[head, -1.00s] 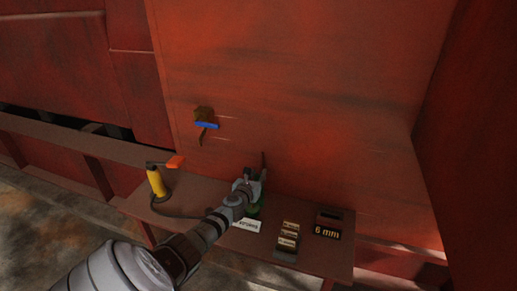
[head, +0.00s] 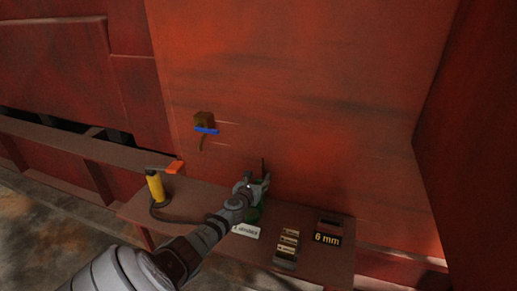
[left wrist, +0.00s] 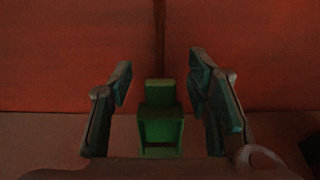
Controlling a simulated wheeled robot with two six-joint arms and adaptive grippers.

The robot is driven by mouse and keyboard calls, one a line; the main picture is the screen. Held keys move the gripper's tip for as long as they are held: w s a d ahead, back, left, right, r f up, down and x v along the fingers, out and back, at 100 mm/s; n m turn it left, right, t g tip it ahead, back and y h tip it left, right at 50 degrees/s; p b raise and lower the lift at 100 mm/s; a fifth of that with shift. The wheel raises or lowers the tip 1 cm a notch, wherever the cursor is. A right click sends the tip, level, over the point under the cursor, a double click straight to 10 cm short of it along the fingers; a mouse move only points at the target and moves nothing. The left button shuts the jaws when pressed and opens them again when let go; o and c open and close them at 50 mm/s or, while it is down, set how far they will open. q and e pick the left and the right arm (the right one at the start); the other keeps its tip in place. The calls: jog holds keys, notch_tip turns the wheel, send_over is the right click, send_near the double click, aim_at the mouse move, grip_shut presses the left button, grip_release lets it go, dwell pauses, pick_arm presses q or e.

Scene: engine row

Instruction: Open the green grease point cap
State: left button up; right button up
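The green grease point cap (left wrist: 160,120) shows in the left wrist view as a blocky green piece with a narrower top, standing between my two fingers. In the head view a green part (head: 254,215) shows on the shelf, partly hidden by my left gripper (head: 258,184). My left gripper also shows in the left wrist view (left wrist: 160,83), its fingers open on either side of the green piece with gaps to both. Whether the cap is open or shut I cannot tell. My right gripper is not in view.
The brown shelf (head: 205,196) carries a yellow cylinder with an orange handle (head: 155,187), a white label (head: 246,231), brass blocks (head: 288,244) and a "6 mm" box (head: 328,232). A blue-handled valve (head: 206,130) is on the red wall (head: 310,90) behind.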

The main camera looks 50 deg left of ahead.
pick_arm(q)
jog(key=shift+f, duration=0.1)
jog(key=shift+s+d, duration=0.1)
jog(key=shift+s, duration=0.2)
jog(key=v, duration=1.1)
jog(key=shift+s+d, duration=0.15)
jog(key=shift+s, duration=0.05)
